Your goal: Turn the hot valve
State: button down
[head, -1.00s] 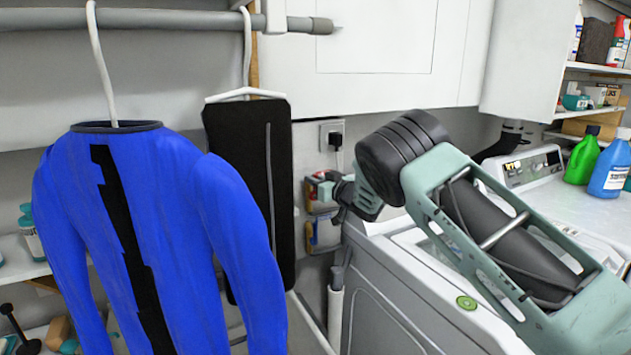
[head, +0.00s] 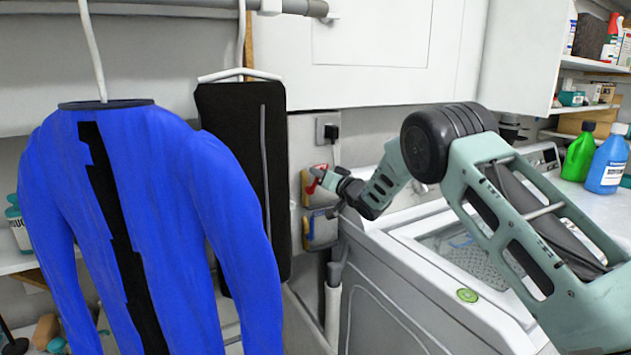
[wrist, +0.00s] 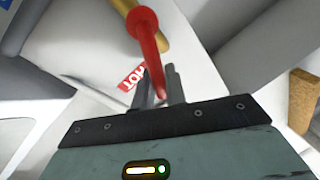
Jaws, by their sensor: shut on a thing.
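The hot valve has a red handle (wrist: 148,36) on a brass-coloured body (wrist: 126,6), seen at the top middle of the wrist view. A red label reading HOT (wrist: 131,78) is beside it. My gripper (wrist: 158,76) is shut on the lower end of the red handle, with its two fingers close together around it. In the head view, my gripper (head: 322,180) reaches the wall boxes behind the washing machine, and the red handle (head: 313,180) shows at its tip. The fingers are too small there to make out.
A washing machine (head: 465,294) stands under my arm. A blue garment (head: 215,200) and a black one (head: 240,130) hang at left. A wall socket with a plug (head: 328,128) is above the valve. A lower wall box (head: 320,230) sits below it.

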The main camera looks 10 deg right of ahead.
jog(key=d+f+m+t+h+b, duration=0.2)
jog(key=f+m+b, duration=0.3)
jog(key=m+b, duration=0.4)
jog(key=shift+w+d+f+m+h+b, duration=0.25)
jog(key=shift+w+d+m+h+b, duration=0.25)
jog(key=shift+m, duration=2.3)
jog(key=shift+s, duration=0.1)
jog(key=c, duration=1.5)
grip_release()
jog(key=b+v, duration=0.1)
jog(key=v, duration=0.4)
jog(key=b+v, duration=0.1)
jog(key=v, duration=0.5)
jog(key=b+v, duration=0.1)
jog(key=v, duration=0.5)
jog(key=shift+s+d+f, duration=0.15)
jog(key=shift+s+f, duration=0.05)
jog(key=shift+f, duration=0.1)
